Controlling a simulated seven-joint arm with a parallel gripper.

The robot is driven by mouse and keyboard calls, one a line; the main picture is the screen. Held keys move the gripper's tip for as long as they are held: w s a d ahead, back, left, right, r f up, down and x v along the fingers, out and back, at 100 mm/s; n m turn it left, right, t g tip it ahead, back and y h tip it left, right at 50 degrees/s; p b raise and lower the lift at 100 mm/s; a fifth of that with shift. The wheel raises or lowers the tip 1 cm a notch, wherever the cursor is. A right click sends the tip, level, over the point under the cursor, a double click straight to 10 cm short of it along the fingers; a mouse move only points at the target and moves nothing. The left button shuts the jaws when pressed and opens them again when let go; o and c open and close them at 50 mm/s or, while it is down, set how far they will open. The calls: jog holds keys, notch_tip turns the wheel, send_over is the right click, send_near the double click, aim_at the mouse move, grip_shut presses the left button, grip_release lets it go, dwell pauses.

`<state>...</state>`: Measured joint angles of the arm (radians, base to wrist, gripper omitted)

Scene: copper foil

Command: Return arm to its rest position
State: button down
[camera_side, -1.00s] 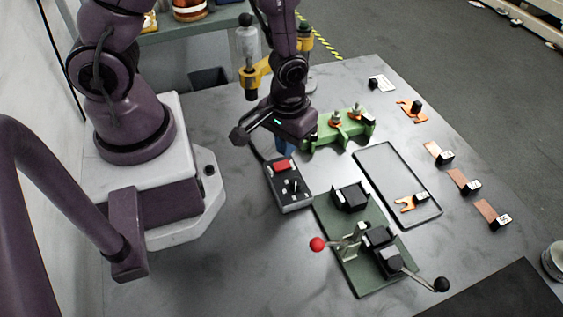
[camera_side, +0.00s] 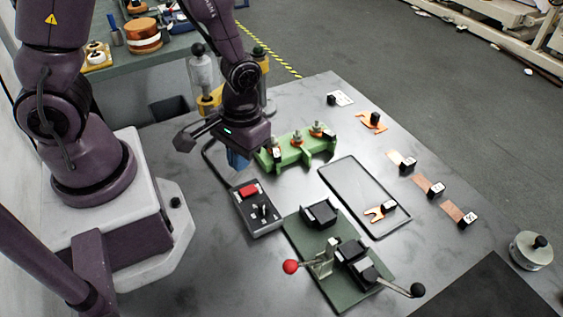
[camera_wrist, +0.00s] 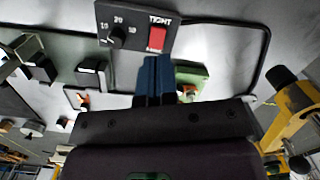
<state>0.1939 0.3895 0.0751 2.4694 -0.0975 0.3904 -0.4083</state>
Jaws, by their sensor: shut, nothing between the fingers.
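My gripper (camera_side: 237,160) hangs above the table, beside the left end of the green stand and behind the control box. Its blue fingers are together and empty. In the wrist view the blue fingers (camera_wrist: 154,75) also show closed, with nothing between them. The table (camera_side: 200,240) lies below, and the fingers look raised off it, though the exact gap is hard to tell.
A control box (camera_side: 243,218) with a red switch, a green stand (camera_side: 293,152), a dark green fixture (camera_side: 305,254) with levers, and a tray (camera_side: 343,178) holding an orange piece stand nearby. Copper pieces (camera_side: 452,210) lie right. A yellow-holdered device (camera_side: 210,100) stands behind my gripper.

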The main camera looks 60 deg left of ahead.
jog(key=s+a+r+m+t, duration=0.1)
jog(key=r+m+t, duration=0.1)
jog(key=r, duration=1)
jog(key=s+a+r+m+t, duration=0.2)
jog(key=r+t, duration=0.2)
jog(key=r, duration=0.8)
jog(key=shift+s+r+t, duration=0.15)
jog(key=shift+r+t, duration=0.05)
jog(key=shift+t, duration=0.2)
jog(key=shift+w+d+f+m+g, duration=0.5)
jog(key=shift+w+f+m+g, duration=0.5)
jog(key=shift+f, duration=3.85)
jog(key=shift+w+d+f+m+g, duration=0.5)
jog(key=shift+w+f+m+g, duration=0.5)
jog(key=shift+f, duration=3.8)
jog(key=shift+w+d+f+m+g, duration=0.5)
jog(key=shift+w+f+m+g, duration=0.5)
jog(key=shift+f, duration=3.85)
